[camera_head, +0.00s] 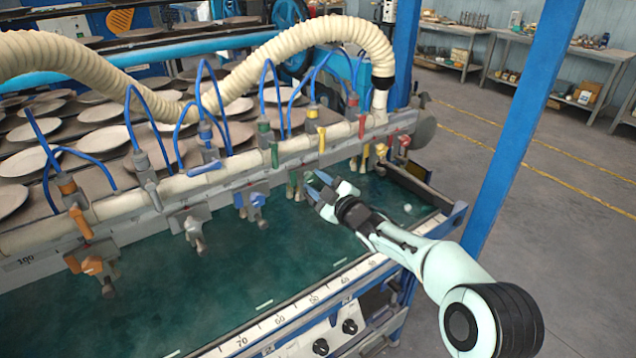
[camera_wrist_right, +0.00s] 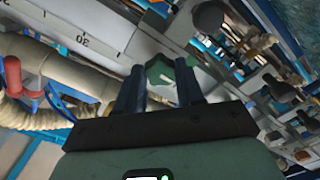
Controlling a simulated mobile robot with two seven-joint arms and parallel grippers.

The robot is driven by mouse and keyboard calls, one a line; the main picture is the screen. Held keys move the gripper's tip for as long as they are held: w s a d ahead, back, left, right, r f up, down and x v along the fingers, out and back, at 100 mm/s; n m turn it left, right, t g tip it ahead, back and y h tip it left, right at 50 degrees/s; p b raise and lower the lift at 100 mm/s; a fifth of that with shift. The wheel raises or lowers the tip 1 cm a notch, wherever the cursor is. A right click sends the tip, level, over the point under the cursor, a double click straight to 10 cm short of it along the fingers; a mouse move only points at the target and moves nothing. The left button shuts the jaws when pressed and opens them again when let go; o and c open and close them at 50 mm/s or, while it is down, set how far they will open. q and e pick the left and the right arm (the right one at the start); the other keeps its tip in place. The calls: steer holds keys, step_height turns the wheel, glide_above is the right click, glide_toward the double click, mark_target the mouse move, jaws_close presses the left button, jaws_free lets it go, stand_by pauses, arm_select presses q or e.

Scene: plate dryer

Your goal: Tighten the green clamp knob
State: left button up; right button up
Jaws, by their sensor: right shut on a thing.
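The green clamp knob (camera_head: 294,186) hangs below the white rail (camera_head: 230,160), among clamps of other colours. My right gripper (camera_head: 316,187) reaches in from the lower right and is at the knob. In the right wrist view the green knob (camera_wrist_right: 165,72) shows between the tips of the two dark fingers of my right gripper (camera_wrist_right: 158,82), which is shut on it. Part of the knob is hidden by the fingers. My left gripper is not in view.
A blue clamp (camera_head: 252,205) and an orange one (camera_head: 92,265) hang to the left, yellow and red (camera_head: 404,142) ones to the right. A cream hose (camera_head: 300,38) arches above. A blue post (camera_head: 520,130) stands right of my arm. The green bed (camera_head: 250,265) below is mostly clear.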

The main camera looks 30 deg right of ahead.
stand_by(0.4)
steer(key=o, duration=1)
steer(key=shift+o, duration=0.2)
steer(key=s+d+b, duration=0.1)
steer(key=s, duration=1.2)
steer(key=shift+s+b, duration=0.2)
steer(key=shift+b, duration=0.1)
